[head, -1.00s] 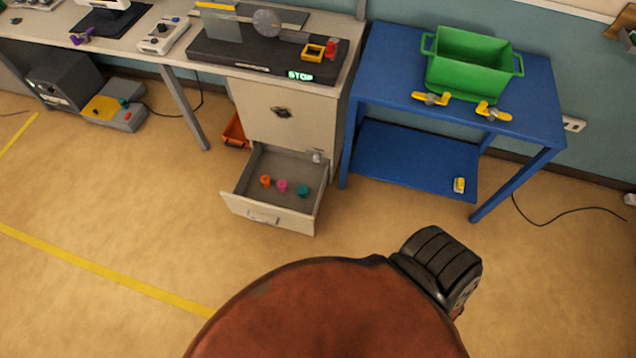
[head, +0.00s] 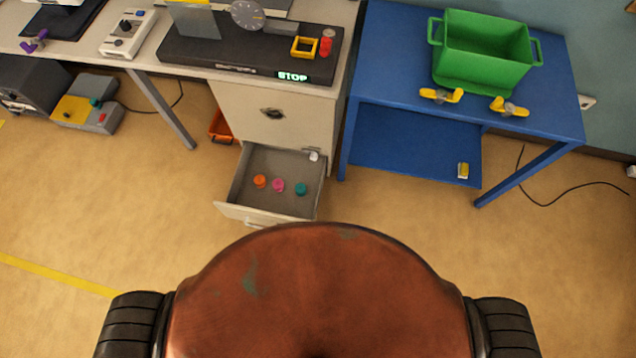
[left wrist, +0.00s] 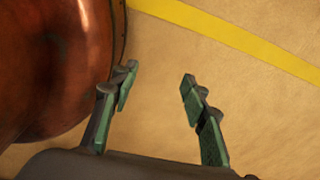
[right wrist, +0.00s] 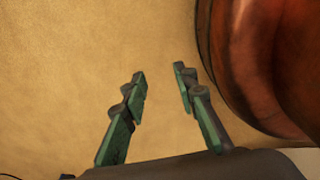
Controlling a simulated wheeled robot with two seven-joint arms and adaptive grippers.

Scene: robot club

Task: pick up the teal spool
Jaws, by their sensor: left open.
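The teal spool (head: 300,189) sits in the open drawer (head: 262,211), to the right of a pink spool (head: 278,185) and an orange spool (head: 260,181). The drawer is the lower one of a cream cabinet under the bench. My left gripper (left wrist: 158,84) is open and empty above bare floor in the left wrist view. My right gripper (right wrist: 158,76) has its fingers apart, with nothing between them, also over floor. Neither gripper shows in the head view, and both are away from the spool.
My round body stands just in front of the drawer. A blue table (head: 395,75) with a green bin (head: 480,60) and yellow clamps stands to the right. An orange bin (head: 219,128) is beside the cabinet.

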